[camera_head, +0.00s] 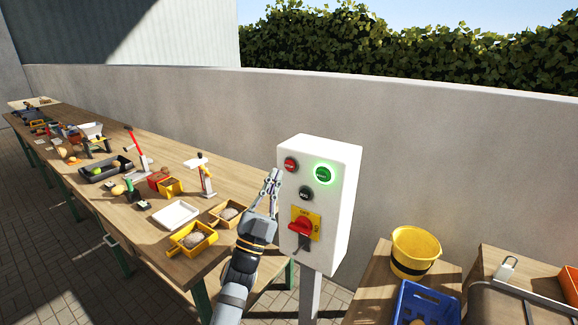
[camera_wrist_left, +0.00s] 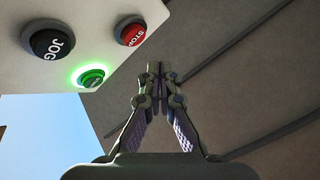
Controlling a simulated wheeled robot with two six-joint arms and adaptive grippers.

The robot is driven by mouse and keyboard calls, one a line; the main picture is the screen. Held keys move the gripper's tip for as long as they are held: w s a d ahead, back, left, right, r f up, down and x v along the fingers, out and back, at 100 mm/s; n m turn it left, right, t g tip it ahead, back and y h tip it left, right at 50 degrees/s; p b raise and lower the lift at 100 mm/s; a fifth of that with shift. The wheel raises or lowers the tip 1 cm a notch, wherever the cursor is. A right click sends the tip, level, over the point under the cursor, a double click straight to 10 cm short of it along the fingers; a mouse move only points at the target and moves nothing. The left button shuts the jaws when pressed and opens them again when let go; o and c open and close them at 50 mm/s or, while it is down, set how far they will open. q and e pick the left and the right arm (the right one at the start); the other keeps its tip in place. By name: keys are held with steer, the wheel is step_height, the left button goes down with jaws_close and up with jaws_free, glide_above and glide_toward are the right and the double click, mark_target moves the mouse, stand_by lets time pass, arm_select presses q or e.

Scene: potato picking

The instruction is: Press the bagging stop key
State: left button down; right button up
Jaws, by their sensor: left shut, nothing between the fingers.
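A white control box (camera_head: 345,205) stands on a grey post. Its red stop key (camera_head: 291,164) is at the upper left of the front face. A green key (camera_head: 323,174), lit with a glowing ring, is to its right, and a black key (camera_head: 306,193) is below. My left gripper (camera_head: 274,174) is shut and empty, just left of the stop key in the head view. In the left wrist view the red key marked STOP (camera_wrist_left: 132,33) is up and left of the shut fingertips (camera_wrist_left: 158,68), apart from them in the picture. My right gripper is not in view.
A red rotary switch (camera_head: 300,227) on a yellow plate is low on the box. A long wooden table (camera_head: 150,240) with trays, scoops and tools runs along the left. A yellow bucket (camera_head: 414,250) and blue crate (camera_head: 430,305) are at the right. A grey wall stands behind.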

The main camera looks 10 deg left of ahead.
mark_target(290, 166)
arm_select(q)
steer(key=shift+w+d, duration=0.2)
steer(key=shift+w, duration=0.4)
steer(key=shift+w+d, duration=0.2)
steer(key=shift+w, duration=0.4)
steer(key=shift+w, duration=0.15)
stand_by(0.5)
steer(key=shift+w+d, duration=0.15)
steer(key=shift+w, duration=0.1)
steer(key=shift+w+d+b, duration=0.15)
steer(key=shift+w+b, duration=0.15)
steer(key=shift+w, duration=0.05)
stand_by(0.6)
stand_by(0.4)
steer(key=shift+s+a+p, duration=0.3)
steer(key=shift+s+p, duration=0.05)
steer(key=shift+s, duration=0.45)
